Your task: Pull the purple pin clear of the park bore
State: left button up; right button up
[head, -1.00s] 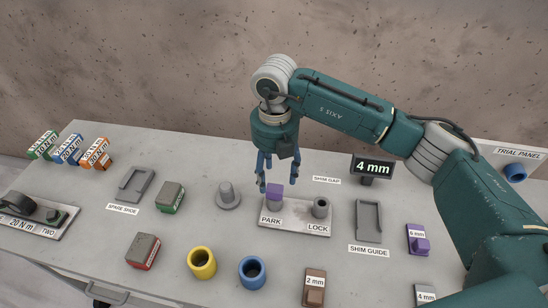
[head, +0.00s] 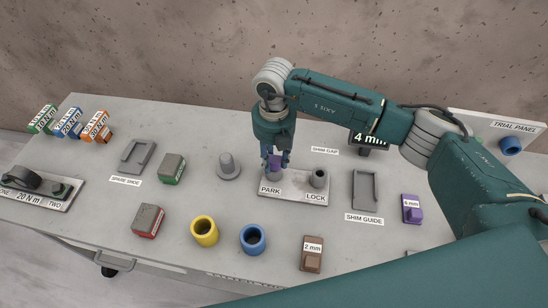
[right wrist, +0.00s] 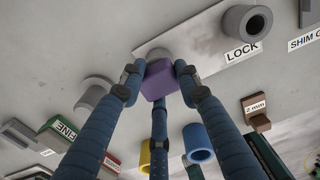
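The purple pin (head: 276,161) stands in the park bore (head: 271,177) at the left of a grey plate (head: 293,196) labelled PARK and LOCK. My right gripper (head: 274,155) is above the plate with its blue fingers around the pin's head. In the right wrist view, the fingers (right wrist: 157,72) meet the purple head (right wrist: 160,80) from both sides and look closed on it. The pin's shank is hidden. The lock bore (head: 319,178) beside it is empty. My left gripper is not in view.
A grey flanged post (head: 228,167) stands just left of the plate. The shim guide (head: 364,190) is to its right, with a 4 mm sign (head: 369,138) behind. Yellow (head: 205,231) and blue (head: 252,239) sleeves stand in front. The slab directly in front of the plate is clear.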

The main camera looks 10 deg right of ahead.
grip_shut()
jog(key=shift+r+p, duration=1.7)
jog(key=shift+r, duration=1.3)
jog(key=shift+w+r+p, duration=0.1)
jog(key=shift+r+p, duration=0.2)
jog(key=shift+r, duration=0.3)
notch_tip(320, 180, up, 5)
jog(key=shift+f+p, duration=0.15)
jog(key=shift+p, duration=0.95)
